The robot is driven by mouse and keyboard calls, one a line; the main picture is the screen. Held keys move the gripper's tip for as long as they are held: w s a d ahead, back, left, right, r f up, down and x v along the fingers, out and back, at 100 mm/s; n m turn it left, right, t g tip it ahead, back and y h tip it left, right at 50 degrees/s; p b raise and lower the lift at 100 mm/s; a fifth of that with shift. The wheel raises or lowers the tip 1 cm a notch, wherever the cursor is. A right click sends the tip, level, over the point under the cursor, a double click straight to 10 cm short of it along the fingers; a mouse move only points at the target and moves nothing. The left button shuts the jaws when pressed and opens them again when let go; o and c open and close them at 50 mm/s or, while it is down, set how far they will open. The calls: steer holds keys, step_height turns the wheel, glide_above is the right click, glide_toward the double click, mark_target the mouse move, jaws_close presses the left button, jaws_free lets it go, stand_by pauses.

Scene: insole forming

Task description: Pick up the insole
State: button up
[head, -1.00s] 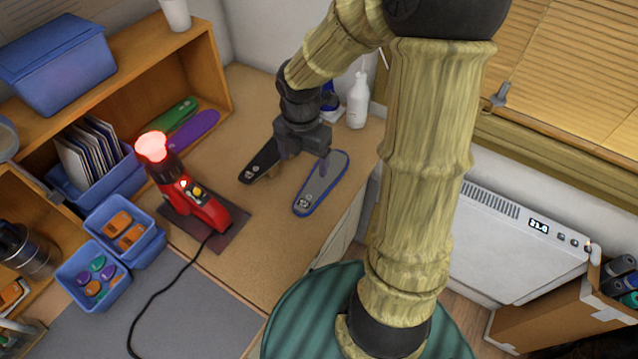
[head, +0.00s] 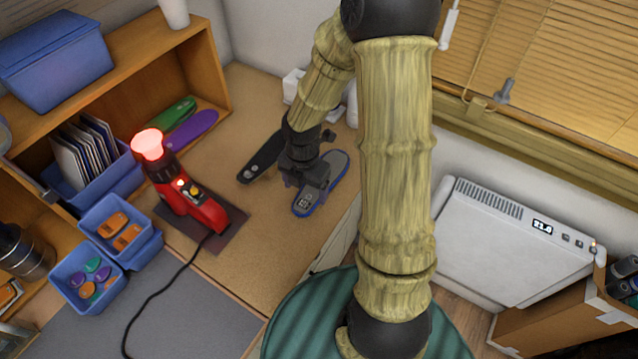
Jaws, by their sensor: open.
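A grey insole with a blue rim (head: 339,166) lies on the wooden worktop, slanting toward the front left. A dark, nearly black insole (head: 257,168) lies to its left. My gripper (head: 304,185) points down over the left side of the grey insole and hides part of its middle. It is open, with nothing visible held. I cannot tell whether its fingers touch the grey insole.
A red heat tool with a glowing top (head: 188,196) stands left, its black cable trailing forward. Green (head: 174,113) and purple (head: 193,130) insoles lie by the shelf. Blue bins (head: 93,278) hold small coloured pieces. The worktop before the insoles is clear.

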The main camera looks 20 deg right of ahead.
mark_target(304, 203)
steer(key=shift+w+a+f+b, duration=0.1)
steer(key=shift+f+b, duration=0.05)
steer(key=shift+f, duration=1.15)
steer(key=shift+a+f+b, duration=0.1)
steer(key=shift+f+b, duration=0.05)
steer(key=shift+f, duration=1.15)
steer(key=c, duration=1.1)
